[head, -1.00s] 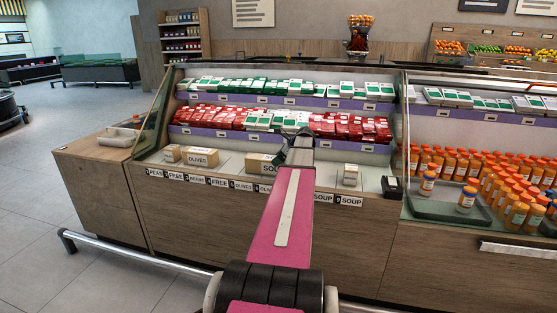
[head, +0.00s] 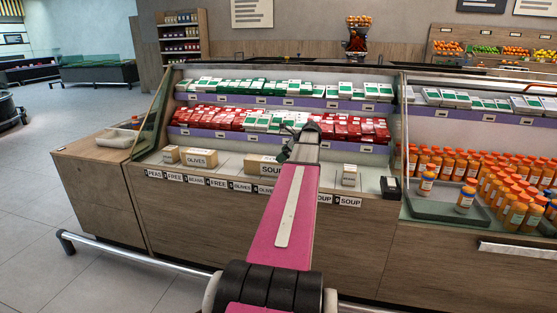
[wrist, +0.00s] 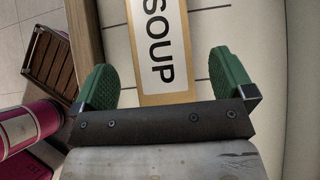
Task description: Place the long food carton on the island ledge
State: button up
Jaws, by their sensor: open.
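The long tan carton marked SOUP (head: 262,165) lies in the front bay of the display island, partly hidden behind my arm. In the head view my gripper (head: 301,140) is small and dark, above the bay. The island's wooden left end ledge (head: 85,150) holds a shallow tray (head: 117,137).
Smaller cartons, one marked OLIVES (head: 199,157), lie left in the bay; another small carton (head: 349,175) stands right. Red and green boxes fill the shelves behind. Orange bottles (head: 510,185) stand at right. A metal rail (head: 130,253) runs along the island's base.

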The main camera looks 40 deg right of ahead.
jog(key=v, duration=0.7)
jog(key=shift+s+d+r, duration=0.15)
jog(key=shift+s+r, duration=0.05)
jog(key=shift+r, duration=0.05)
